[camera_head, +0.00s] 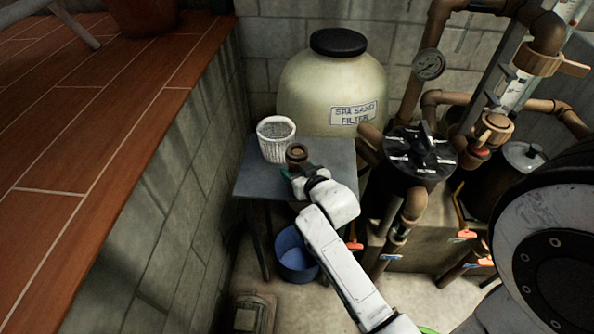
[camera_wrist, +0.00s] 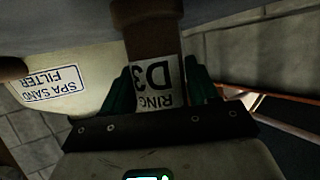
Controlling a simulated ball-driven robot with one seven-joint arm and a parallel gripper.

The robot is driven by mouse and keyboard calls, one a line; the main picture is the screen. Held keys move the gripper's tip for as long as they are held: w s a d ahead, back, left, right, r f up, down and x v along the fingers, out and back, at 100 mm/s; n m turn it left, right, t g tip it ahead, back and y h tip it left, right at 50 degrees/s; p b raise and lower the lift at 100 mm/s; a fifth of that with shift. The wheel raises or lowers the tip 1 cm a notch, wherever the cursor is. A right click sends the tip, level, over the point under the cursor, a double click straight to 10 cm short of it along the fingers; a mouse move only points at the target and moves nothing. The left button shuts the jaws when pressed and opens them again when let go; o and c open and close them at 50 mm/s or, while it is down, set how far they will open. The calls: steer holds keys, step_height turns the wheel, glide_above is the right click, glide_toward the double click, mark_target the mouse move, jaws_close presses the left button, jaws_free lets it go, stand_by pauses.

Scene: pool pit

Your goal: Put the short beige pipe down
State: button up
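The short pipe (camera_head: 297,153) is brownish-beige with an open top, and stands about upright at the small grey table (camera_head: 330,160). My gripper (camera_head: 296,172) is at its near side. In the wrist view, the pipe (camera_wrist: 154,45) carries a white label reading "RING D3", seen upside down. The green fingers of my gripper (camera_wrist: 160,90) lie on both sides of the pipe and are closed on it. The pipe's lower end is hidden in the head view, and I cannot tell whether it touches the tabletop.
A white basket (camera_head: 276,140) stands on the table just left of the pipe. The sand filter tank (camera_head: 335,85) is behind the table. A blue bucket (camera_head: 295,255) is on the floor below. Pipes and a black-lidded pump (camera_head: 420,155) stand at right. The table's right part is clear.

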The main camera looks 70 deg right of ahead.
steer(key=c, duration=0.7)
steer(key=shift+c, duration=1)
steer(key=shift+r, duration=0.1)
steer(key=shift+r, duration=0.1)
